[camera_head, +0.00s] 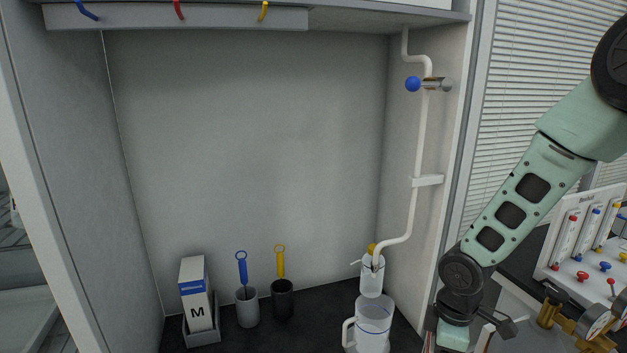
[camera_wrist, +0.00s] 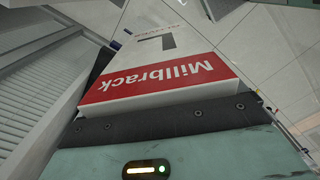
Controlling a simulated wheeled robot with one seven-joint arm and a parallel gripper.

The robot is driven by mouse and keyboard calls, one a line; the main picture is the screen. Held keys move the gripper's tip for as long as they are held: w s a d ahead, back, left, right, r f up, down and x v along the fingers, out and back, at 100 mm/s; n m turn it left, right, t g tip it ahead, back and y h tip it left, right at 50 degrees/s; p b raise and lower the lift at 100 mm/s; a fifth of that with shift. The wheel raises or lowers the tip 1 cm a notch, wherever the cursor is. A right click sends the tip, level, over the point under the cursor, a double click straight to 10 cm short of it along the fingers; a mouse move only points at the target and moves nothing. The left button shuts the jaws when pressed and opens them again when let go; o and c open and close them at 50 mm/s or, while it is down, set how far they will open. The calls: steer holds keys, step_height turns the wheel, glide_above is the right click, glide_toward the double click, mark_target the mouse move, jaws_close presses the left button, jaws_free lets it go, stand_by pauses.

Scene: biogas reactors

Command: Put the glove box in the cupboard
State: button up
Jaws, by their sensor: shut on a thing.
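In the wrist view a white box (camera_wrist: 166,80) with a red band reading "Millbrack" and a large grey "L" fills the front of my gripper (camera_wrist: 165,122). My gripper is shut on this box. The fingertips and the box's far end are hidden. In the head view my gripper (camera_head: 453,335) points down at the bottom edge, right of an open grey compartment (camera_head: 250,150); the held box is mostly out of frame there. Another white box marked "M" (camera_head: 196,300), with a blue band, stands in a grey holder at the compartment's left. I cannot tell whether this compartment is the cupboard.
Two cups with blue (camera_head: 242,268) and yellow (camera_head: 280,262) ring-handled tools stand beside the M box. A clear jug (camera_head: 372,325) and a white pipe (camera_head: 420,150) occupy the compartment's right. A panel with coloured knobs (camera_head: 590,240) and gauges (camera_head: 595,322) are at far right.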

steer(key=d+f+m+b, duration=0.4)
steer(key=d+f+m, duration=0.4)
steer(key=f+m, duration=0.5)
steer(key=shift+b, duration=0.3)
